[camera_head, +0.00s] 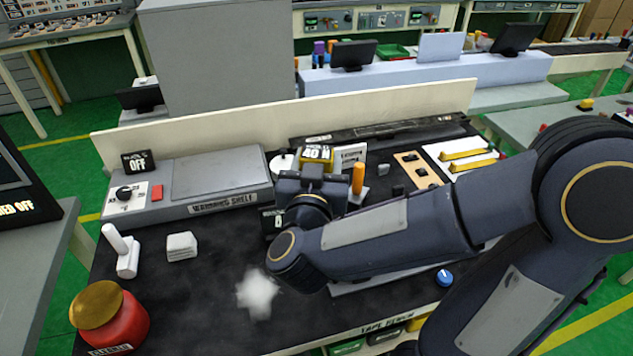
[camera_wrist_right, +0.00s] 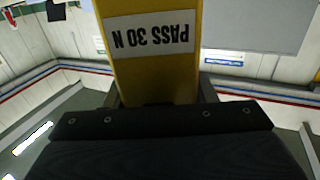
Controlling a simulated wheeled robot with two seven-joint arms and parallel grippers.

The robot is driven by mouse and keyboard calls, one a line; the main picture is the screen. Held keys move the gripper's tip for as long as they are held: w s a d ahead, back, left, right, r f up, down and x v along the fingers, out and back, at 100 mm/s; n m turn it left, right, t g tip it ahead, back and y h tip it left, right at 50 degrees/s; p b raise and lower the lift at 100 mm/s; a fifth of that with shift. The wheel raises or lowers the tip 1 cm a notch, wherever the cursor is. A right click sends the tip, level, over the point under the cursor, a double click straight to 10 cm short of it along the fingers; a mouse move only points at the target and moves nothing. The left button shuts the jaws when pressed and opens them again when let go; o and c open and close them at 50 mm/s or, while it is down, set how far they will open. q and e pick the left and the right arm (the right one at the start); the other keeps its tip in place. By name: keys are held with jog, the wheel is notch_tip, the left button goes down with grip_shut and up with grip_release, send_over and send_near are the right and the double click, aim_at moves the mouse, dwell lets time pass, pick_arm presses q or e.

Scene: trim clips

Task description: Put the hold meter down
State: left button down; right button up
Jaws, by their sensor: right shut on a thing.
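In the right wrist view the yellow body (camera_wrist_right: 155,75) fills the upper middle and bears a white label, upside down, reading PASS 30 N. My right gripper (camera_head: 312,176) is shut on the meter, over the far middle of the dark bench top. The wrist hides the meter's lower part, and I cannot tell whether it touches the bench. My left gripper is out of view.
A grey warming shelf (camera_head: 218,178) stands left of the gripper. An orange-handled tool (camera_head: 358,179) is close on its right. A red jar (camera_head: 112,320), a white block (camera_head: 181,246) and white crumpled material (camera_head: 257,293) are on the bench's left and front. A low wall backs the bench.

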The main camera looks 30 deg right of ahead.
jog(key=w+d+f, duration=0.6)
jog(key=w+f, duration=0.5)
jog(key=f, duration=0.1)
jog(key=shift+w+f, duration=0.3)
jog(key=shift+w, duration=0.05)
jog(key=shift+f+b, duration=0.65)
jog(key=shift+b, duration=0.05)
jog(key=o, duration=1.2)
jog(key=shift+r, duration=0.1)
